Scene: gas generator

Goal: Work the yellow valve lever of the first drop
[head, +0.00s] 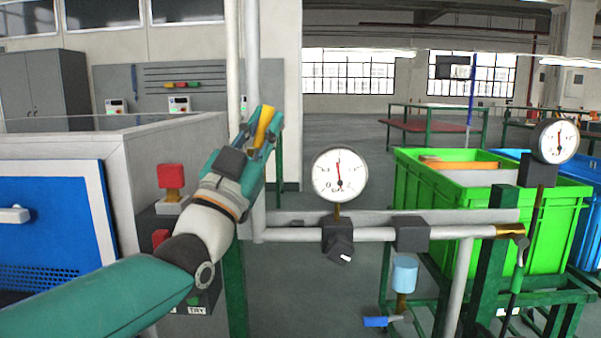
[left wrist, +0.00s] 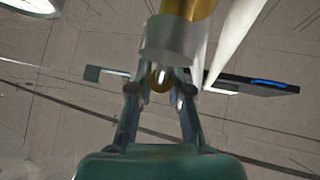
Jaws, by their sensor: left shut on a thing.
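The yellow valve lever (head: 264,124) shows as a yellow strip at the upright pipes, left of the middle in the head view. My left gripper (head: 262,135) reaches up to it, with its fingers closed around it. In the left wrist view the fingers of my left gripper (left wrist: 160,82) meet on a small yellowish rounded piece below a grey collar and a brass-coloured fitting (left wrist: 188,9). The fingers and wrist hide much of the lever and its valve. My right gripper is in neither view.
White upright pipes (head: 252,45) stand beside the gripper. A round gauge (head: 340,174) sits on the horizontal pipe (head: 375,234) to the right. A blue-handled valve (head: 376,321) is lower down. A green crate (head: 430,200) and another gauge (head: 557,141) stand at the right.

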